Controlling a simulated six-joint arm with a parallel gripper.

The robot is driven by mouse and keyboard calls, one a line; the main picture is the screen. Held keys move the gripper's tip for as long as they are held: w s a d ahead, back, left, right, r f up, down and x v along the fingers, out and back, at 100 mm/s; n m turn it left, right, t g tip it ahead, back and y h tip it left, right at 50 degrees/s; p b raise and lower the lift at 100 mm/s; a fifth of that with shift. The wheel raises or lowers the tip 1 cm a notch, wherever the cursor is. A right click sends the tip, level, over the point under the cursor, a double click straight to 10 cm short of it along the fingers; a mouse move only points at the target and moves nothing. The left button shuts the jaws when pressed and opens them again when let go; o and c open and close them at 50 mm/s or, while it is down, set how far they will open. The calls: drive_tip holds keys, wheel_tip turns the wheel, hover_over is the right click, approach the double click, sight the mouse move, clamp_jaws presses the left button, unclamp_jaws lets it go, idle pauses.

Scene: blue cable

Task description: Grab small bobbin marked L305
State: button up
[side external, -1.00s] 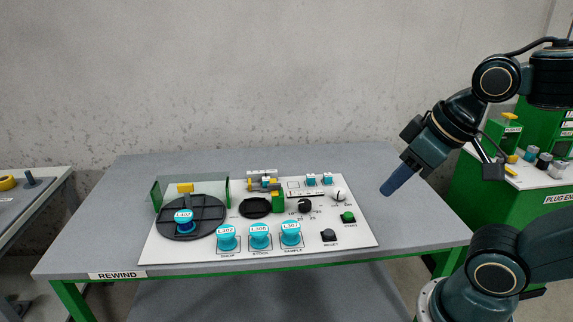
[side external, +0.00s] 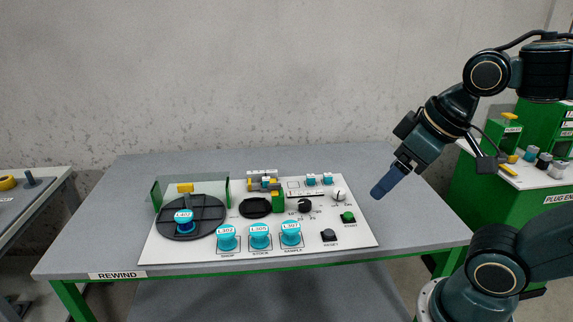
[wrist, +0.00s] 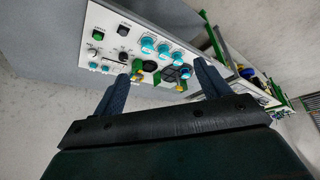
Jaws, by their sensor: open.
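Three small turquoise bobbins stand in a row at the front of the white panel. The middle bobbin (side external: 260,237), over the STOCK spot, seems to read L305, but the print is too small to be sure. The left bobbin (side external: 228,239) seems to read L302, and the right bobbin (side external: 291,233) stands at SAMPLE. The row also shows in the wrist view, with the middle bobbin (wrist: 163,51). Another labelled bobbin (side external: 184,219) sits on the black disc. My gripper (side external: 380,192) is open and empty above the table, right of the panel; its fingers are spread in the wrist view (wrist: 162,80).
The grey table (side external: 420,225) is bare right of the panel.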

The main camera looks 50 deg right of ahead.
drive_tip(key=w+n+g, duration=0.1)
drive_tip(key=w+n, duration=0.3)
drive_tip(key=w, duration=0.5)
drive_tip(key=n+g+y, duration=0.1)
drive_tip(key=n+g, duration=0.3)
drive_tip(key=n, duration=0.7)
hover_over(259, 229)
drive_tip(key=d, duration=0.2)
wheel_tip(259, 229, down, 19)
drive_tip(key=shift+s+a+r, duration=0.1)
drive_tip(key=shift+a+r, duration=0.05)
drive_tip(key=shift+a, duration=0.05)
drive_tip(key=shift+a+f, duration=0.15)
drive_tip(key=shift+f, duration=1.25)
drive_tip(key=shift+a+f, duration=0.2)
drive_tip(key=shift+f, duration=1.25)
drive_tip(key=shift+a+f, duration=0.15)
drive_tip(key=shift+f, duration=1.25)
drive_tip(key=shift+a+f, duration=0.2)
drive_tip(key=shift+f, duration=1.1)
drive_tip(key=shift+a+f, duration=0.15)
drive_tip(key=shift+f, duration=1.1)
